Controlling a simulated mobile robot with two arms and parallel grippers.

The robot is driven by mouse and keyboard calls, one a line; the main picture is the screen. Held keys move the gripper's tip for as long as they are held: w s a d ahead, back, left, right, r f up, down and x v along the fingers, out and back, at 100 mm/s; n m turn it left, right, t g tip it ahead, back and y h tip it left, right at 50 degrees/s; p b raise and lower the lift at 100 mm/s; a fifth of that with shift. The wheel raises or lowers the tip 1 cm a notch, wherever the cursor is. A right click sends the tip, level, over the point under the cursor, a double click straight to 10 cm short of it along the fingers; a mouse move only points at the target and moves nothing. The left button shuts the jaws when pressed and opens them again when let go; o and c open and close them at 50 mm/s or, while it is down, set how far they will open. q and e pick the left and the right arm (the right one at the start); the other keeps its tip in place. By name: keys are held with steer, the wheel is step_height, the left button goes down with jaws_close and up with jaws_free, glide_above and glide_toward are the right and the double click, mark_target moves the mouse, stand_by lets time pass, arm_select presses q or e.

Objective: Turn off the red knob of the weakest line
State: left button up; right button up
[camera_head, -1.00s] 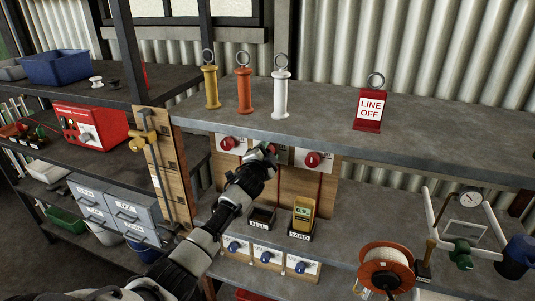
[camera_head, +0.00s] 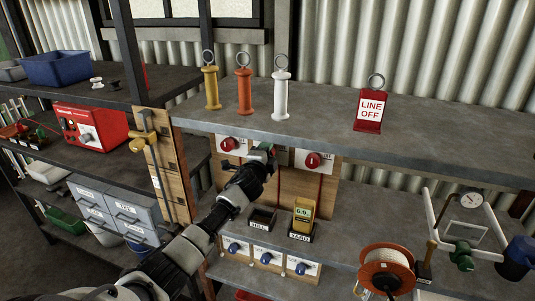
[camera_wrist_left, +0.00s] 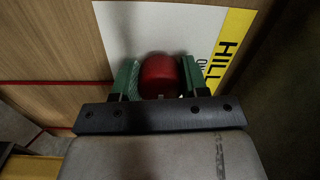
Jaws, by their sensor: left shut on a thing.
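My left gripper (camera_head: 265,156) reaches up to the middle of a row of red knobs under the upper shelf and mostly hides that knob in the head view. In the left wrist view the middle red knob (camera_wrist_left: 158,75) sits between the green fingers of my left gripper, which is shut on it. Its white plate (camera_wrist_left: 215,25) has a yellow strip reading HILL. The left red knob (camera_head: 229,144) and the right red knob (camera_head: 312,160) show on either side. A yellow meter (camera_head: 303,211) stands in the YARD holder, its display too small to read surely; the HILL holder (camera_head: 262,216) is empty.
Blue knobs (camera_head: 267,257) sit below the lower shelf. The upper shelf holds yellow, orange and white ringed posts (camera_head: 281,95) and a red LINE OFF sign (camera_head: 370,108). A cord reel (camera_head: 387,270) stands at the lower right.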

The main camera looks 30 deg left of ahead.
arm_select(q)
steer(key=shift+f, duration=0.1)
steer(key=o, duration=0.9)
steer(key=shift+b+v, duration=0.65)
steer(key=shift+v, duration=4.8)
